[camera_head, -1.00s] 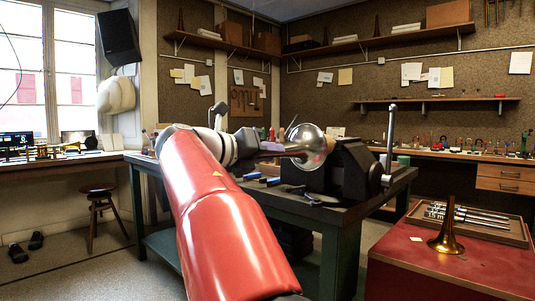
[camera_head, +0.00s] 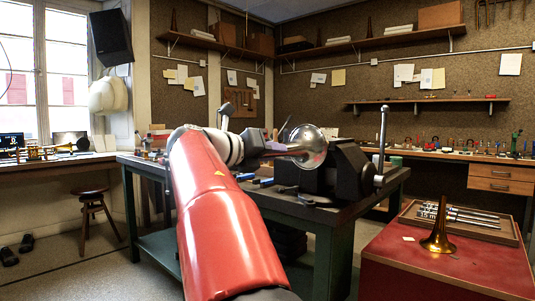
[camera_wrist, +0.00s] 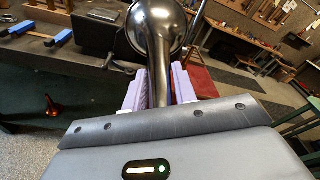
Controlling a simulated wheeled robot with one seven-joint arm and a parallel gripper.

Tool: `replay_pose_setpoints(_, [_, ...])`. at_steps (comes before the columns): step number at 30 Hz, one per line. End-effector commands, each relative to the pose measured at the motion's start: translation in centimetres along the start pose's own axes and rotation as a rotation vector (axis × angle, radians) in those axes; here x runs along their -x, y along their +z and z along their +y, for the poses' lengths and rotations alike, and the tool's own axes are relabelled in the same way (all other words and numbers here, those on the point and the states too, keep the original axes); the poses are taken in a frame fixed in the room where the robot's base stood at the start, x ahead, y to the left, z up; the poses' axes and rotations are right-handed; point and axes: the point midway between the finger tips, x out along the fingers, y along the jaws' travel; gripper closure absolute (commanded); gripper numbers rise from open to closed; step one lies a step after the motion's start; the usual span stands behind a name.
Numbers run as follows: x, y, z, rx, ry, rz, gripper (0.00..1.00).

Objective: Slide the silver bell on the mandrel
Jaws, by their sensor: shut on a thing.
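The silver bell (camera_head: 309,147) is a shiny flared horn piece. It lies roughly level, with its flare to the right, in front of a black block-like vise (camera_head: 347,172) on the green bench. My gripper (camera_head: 268,149) is shut on the bell's narrow stem. In the wrist view the stem (camera_wrist: 159,85) runs between the lavender jaw pads of my gripper (camera_wrist: 158,92), and the flare (camera_wrist: 157,22) points away. I cannot make out the mandrel; the flare and vise overlap there. I cannot tell whether the bell is around it or apart from it.
The green bench (camera_head: 334,218) holds blue-handled tools left of the vise. A tall metal lever (camera_head: 381,140) rises at the vise's right. A red cabinet (camera_head: 425,275) at lower right bears a brass bell (camera_head: 437,238) and a tool tray (camera_head: 515,238). A stool (camera_head: 92,205) stands left.

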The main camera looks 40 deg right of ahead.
Motion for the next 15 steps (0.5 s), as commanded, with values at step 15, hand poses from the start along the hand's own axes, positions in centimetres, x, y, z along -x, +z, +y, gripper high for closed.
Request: replay_pose_setpoints(15, [-2.1,0.3,-0.1,0.0,-0.003,0.0,1.0])
